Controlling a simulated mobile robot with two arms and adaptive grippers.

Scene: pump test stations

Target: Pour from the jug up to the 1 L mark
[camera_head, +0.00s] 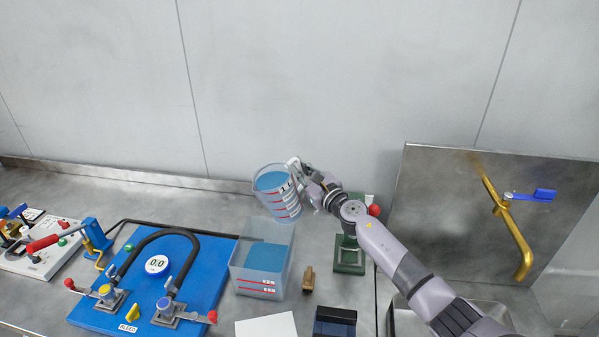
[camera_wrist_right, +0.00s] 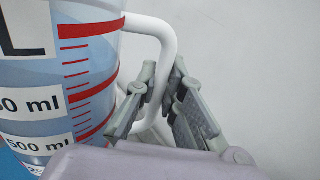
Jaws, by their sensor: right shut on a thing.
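The clear jug (camera_head: 280,193) holds blue liquid and hangs in the air, tilted, above the back of a clear square container. My right gripper (camera_head: 300,170) is shut on the jug's white handle. In the right wrist view the jug (camera_wrist_right: 60,75) shows red graduations, a 500 ml label and a large "L" near its top. The right gripper's fingers (camera_wrist_right: 165,105) close around the handle (camera_wrist_right: 165,50) there. The clear container (camera_head: 262,272) stands on the bench with blue liquid in it and red marks low on its front. I see no stream between jug and container. My left gripper is not in view.
A blue board (camera_head: 205,270) with a black hose and a gauge reading 0.0 lies left of the container. A brass tap (camera_head: 515,240) is over a sink at the right.

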